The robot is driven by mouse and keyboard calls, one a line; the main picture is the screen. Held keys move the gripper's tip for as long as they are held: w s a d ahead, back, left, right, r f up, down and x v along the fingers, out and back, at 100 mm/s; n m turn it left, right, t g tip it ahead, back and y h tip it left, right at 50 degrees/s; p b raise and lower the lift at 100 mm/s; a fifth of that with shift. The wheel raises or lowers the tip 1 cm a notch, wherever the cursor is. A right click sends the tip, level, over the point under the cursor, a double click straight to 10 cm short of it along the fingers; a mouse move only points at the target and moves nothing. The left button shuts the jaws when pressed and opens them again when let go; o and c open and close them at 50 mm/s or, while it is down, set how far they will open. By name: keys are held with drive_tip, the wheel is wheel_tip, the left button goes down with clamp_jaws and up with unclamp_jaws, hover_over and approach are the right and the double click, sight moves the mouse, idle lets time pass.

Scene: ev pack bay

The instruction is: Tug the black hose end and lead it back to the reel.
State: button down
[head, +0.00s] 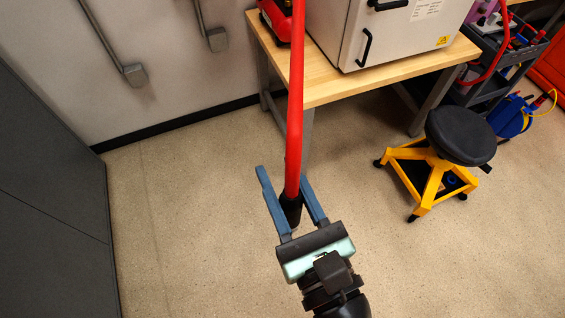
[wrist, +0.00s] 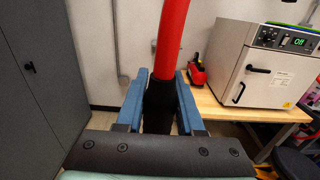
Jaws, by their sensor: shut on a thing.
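My gripper (head: 284,176) is shut on the black hose end (head: 291,210), with one blue finger on each side of it. In the wrist view the black hose end (wrist: 159,108) stands upright between the fingers. The red hose (head: 295,110) rises from it, nearly straight, and leaves the top of the head view. In the wrist view the red hose (wrist: 171,38) bends slightly right as it goes up. The hose's reel is not in either view.
A wooden bench (head: 335,90) with a white oven (head: 370,30) stands behind the hose. A black-topped yellow stool (head: 460,135) is at right, near a dark cart (head: 510,62) and a blue cord reel (head: 510,118). Grey cabinets (head: 50,190) are at left. The floor between is clear.

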drive_tip(key=s+p, duration=0.7)
drive_tip(key=s, duration=0.9)
drive_tip(key=shift+s, duration=0.15)
idle(0.9)
drive_tip(key=shift+p, duration=0.3)
